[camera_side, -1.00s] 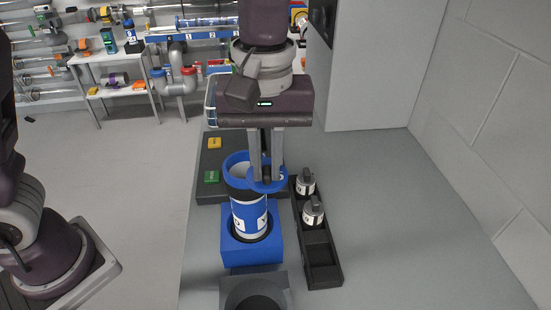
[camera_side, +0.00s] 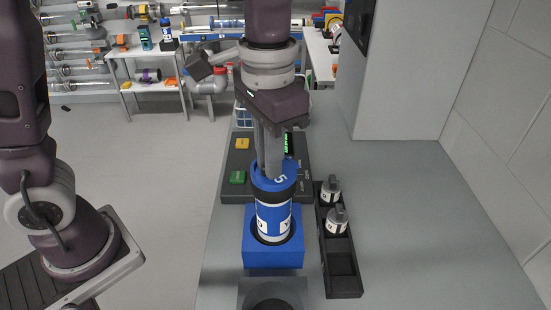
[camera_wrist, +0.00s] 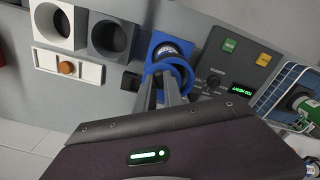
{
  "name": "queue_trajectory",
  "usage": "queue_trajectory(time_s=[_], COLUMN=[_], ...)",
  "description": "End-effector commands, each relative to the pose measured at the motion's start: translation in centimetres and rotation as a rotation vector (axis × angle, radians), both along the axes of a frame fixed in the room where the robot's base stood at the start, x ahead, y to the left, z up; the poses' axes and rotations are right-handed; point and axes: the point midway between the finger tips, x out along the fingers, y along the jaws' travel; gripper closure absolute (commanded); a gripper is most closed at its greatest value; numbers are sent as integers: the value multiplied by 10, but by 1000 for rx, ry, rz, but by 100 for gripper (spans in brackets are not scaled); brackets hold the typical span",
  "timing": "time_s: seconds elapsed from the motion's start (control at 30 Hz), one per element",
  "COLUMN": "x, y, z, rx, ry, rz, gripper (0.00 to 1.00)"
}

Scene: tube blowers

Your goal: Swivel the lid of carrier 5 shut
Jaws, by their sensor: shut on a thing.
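Carrier 5 (camera_side: 273,218) is a blue and white tube standing upright in a blue block (camera_side: 260,255). Its blue lid (camera_side: 281,181), marked 5, lies over the tube's top in the side view. My gripper (camera_side: 271,172) is shut on the lid from above, its fingers hiding part of it. In the wrist view the blue rim (camera_wrist: 157,68) shows beyond my fingers. I cannot tell whether the lid sits fully flush.
A black rack (camera_side: 343,266) with two grey-capped pieces (camera_side: 336,222) stands close on the right. A dark panel with yellow (camera_side: 242,143) and green (camera_side: 238,177) buttons lies behind. A grey round-holed block (camera_side: 272,296) stands in front.

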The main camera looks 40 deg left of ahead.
Motion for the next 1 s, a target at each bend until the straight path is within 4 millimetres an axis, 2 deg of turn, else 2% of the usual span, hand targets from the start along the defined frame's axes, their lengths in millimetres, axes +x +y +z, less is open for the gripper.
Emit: queue_trajectory(time_s=[0.5, 1.0], x=[8, 12], y=[18, 23], z=[0, 0], rx=[0, 0], ry=[0, 1], rz=[-402, -537], gripper=[100, 100])
